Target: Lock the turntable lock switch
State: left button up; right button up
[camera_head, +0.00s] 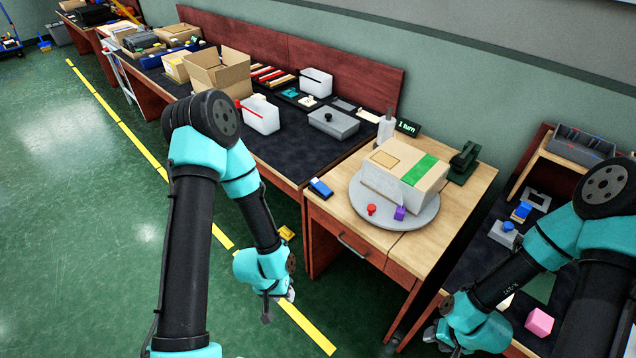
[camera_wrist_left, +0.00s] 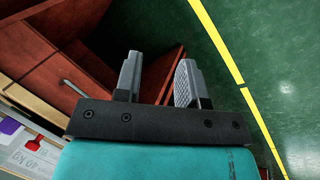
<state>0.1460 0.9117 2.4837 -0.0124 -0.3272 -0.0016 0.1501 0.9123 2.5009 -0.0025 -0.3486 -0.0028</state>
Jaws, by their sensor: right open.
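A round grey turntable (camera_head: 372,219) sits on a wooden-topped table. My right gripper (camera_head: 440,336) is open at the bottom, right of the table.
A dark-topped bench (camera_head: 290,158) holds boxes and tools. The right bench has a pink cube (camera_head: 539,322).

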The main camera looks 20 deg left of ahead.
pick_arm(q)
jog(key=w, duration=0.3)
jog(key=w+d+m, duration=0.1)
jog(key=w, duration=0.2)
jog(key=w+m, duration=0.1)
jog(key=w, duration=0.3)
jog(key=shift+d+r, duration=0.25)
jog(key=shift+r, duration=0.1)
jog(key=c, duration=0.6)
jog(key=w+r+m, duration=0.1)
jog(key=w, duration=0.3)
jog(key=w+r+m, duration=0.1)
jog(key=w+r, duration=0.1)
jog(key=w, duration=0.2)
jog(key=w+r+m+y, duration=0.1)
jog(key=w, duration=0.3)
jog(key=shift+w+d+r+g, duration=0.2)
jog(key=shift+w+r+g, duration=0.1)
jog(key=shift+w+r, duration=0.1)
grip_shut()
jog(key=w+a+r+m+t+y, duration=0.1)
jog(key=w+r+y, duration=0.4)
jog(key=w+r, duration=1.2)
notch_tip(320, 180, up, 3)
jog(key=shift+a+f+m, duration=0.2)
jog(key=shift+a+m, duration=0.4)
jog(key=shift+a, duration=0.1)
